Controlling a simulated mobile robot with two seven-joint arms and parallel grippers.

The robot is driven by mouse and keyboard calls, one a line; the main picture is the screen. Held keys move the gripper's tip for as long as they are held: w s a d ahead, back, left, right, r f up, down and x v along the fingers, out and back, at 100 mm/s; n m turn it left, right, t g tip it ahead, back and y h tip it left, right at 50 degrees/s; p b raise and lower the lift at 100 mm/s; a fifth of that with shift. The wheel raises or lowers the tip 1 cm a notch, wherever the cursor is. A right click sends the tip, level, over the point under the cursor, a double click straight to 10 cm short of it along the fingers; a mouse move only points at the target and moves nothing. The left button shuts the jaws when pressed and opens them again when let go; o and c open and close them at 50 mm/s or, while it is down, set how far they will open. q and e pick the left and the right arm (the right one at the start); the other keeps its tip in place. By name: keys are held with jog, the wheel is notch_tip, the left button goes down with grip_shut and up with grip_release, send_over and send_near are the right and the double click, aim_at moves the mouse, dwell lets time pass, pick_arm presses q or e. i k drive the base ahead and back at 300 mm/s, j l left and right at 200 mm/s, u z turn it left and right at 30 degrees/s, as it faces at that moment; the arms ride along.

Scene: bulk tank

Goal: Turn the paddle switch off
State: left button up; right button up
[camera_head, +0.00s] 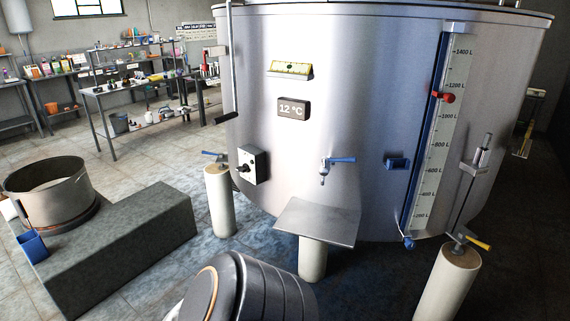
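A large steel tank (345,120) fills the middle and right of the head view. A grey switch box (256,161) with a black rotary knob (243,168) is mounted low on the left of its front wall. It appears to be the paddle switch. The knob's handle sticks out to the left, but its exact setting is too small to read. Neither gripper shows in this view. A dark rounded part at the bottom centre appears to be a link of my own arm, in front of and below the switch box.
White legs (220,200) stand under the tank. A grey block (130,245) carries a metal pot (48,190) at left. A gauge scale (440,130) runs up the tank's right. Floor between block and tank is clear.

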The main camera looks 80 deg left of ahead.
aim_at(245, 169)
jog(key=u, duration=2.8)
jog(key=i+j+z, duration=0.1)
jog(key=z, duration=0.45)
jog(key=i+j+z, duration=0.15)
jog(key=j, duration=0.15)
jog(key=i+j+z, duration=0.2)
jog(key=j+z, duration=0.15)
jog(key=j, duration=0.2)
jog(key=i+j+z, duration=0.1)
jog(key=j, duration=0.55)
jog(key=i+j+z, duration=0.1)
jog(key=j, duration=0.6)
jog(key=i+j+z, duration=0.1)
jog(key=j, duration=0.6)
jog(key=i+j+z, duration=0.1)
jog(key=j, duration=0.6)
jog(key=i, duration=0.1)
